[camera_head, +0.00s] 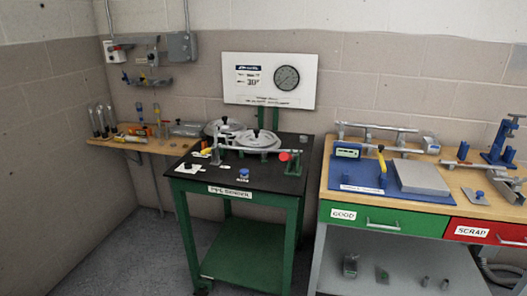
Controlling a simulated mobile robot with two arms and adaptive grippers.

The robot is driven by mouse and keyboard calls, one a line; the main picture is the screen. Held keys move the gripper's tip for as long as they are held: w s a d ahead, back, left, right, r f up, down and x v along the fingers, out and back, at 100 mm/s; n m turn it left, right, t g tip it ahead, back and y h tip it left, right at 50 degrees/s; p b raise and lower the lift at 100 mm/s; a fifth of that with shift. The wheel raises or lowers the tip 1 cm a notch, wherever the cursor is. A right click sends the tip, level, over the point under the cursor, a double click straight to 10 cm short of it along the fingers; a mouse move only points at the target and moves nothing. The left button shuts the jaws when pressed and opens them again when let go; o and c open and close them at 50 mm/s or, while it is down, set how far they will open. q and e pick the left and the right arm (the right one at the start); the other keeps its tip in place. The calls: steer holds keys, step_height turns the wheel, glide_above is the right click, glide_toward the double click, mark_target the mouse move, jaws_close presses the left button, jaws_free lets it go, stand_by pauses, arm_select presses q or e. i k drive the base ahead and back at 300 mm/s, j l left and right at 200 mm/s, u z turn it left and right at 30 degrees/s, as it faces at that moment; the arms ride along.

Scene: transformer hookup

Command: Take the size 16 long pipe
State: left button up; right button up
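Neither of my grippers is in view. I cannot read any size mark, so I cannot tell which pipe is the size 16 long one. A long silver pipe (378,127) lies level on supports at the back of the right workbench. Another silver bar or pipe (240,149) lies across the bender on the green table. Several short dark and silver tubes (97,121) stand upright on the wooden corner shelf at the left.
The green pipe bender table (238,190) stands in the middle. The right workbench (466,180) has a green GOOD drawer (385,218) and a red SCRAP drawer (490,231), with a blue mat (345,176) on top. Grey floor (150,255) is clear at the front left.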

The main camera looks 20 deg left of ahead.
mark_target(228, 147)
steer(key=i+j, duration=0.3)
steer(key=j, duration=0.15)
steer(key=i+j, duration=0.3)
steer(key=j, duration=0.2)
steer(key=i+j, duration=0.3)
steer(key=j, duration=0.15)
